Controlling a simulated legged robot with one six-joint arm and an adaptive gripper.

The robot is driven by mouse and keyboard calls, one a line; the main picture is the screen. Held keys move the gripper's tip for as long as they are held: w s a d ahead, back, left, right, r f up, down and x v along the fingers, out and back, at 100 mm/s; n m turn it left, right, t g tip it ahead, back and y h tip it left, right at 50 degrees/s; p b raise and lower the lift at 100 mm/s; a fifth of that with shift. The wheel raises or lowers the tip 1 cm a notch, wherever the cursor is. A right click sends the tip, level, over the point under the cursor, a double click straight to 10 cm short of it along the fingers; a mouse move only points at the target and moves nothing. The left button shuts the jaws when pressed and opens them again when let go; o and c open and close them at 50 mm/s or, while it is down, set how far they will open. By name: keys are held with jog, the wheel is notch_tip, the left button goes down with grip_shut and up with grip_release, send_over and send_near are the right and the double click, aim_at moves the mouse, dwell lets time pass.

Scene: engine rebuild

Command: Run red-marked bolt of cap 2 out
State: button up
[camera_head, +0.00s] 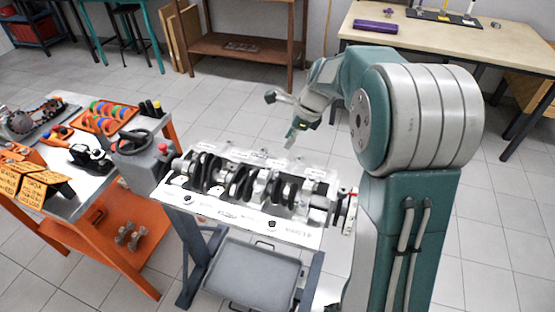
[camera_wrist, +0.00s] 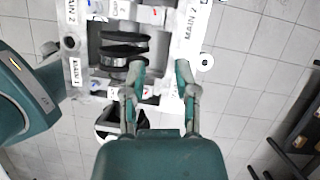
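The engine block (camera_head: 245,213) lies on a stand with its dark crankshaft (camera_head: 240,184) uppermost. In the wrist view the block (camera_wrist: 75,72) carries "MAIN 2" labels (camera_wrist: 190,27) on both sides of the dark crank webs (camera_wrist: 125,48). My gripper (camera_wrist: 160,68) has its two fingers spread apart with nothing between them, over the block's near edge in that picture. In the head view my gripper (camera_head: 281,118) hangs above the far side of the block. Small red marks (camera_wrist: 154,11) show on the block; I cannot tell which belongs to the bolt of cap 2.
An orange cart (camera_head: 135,250) at left holds trays, coloured rings and a dark tool with a grey body. A grey tray (camera_head: 255,272) sits under the block. A wooden bench (camera_head: 450,40) stands at the back right.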

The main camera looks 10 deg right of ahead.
send_over(273, 169)
notch_tip(273, 169, down, 4)
jog(key=f, duration=0.2)
jog(key=d+f, duration=0.1)
jog(key=f, duration=0.2)
jog(key=shift+f, duration=0.1)
jog(key=shift+a+f, duration=0.1)
jog(key=shift+a, duration=1)
jog(key=shift+c, duration=1.3)
grip_shut()
jog(key=shift+d, duration=0.6)
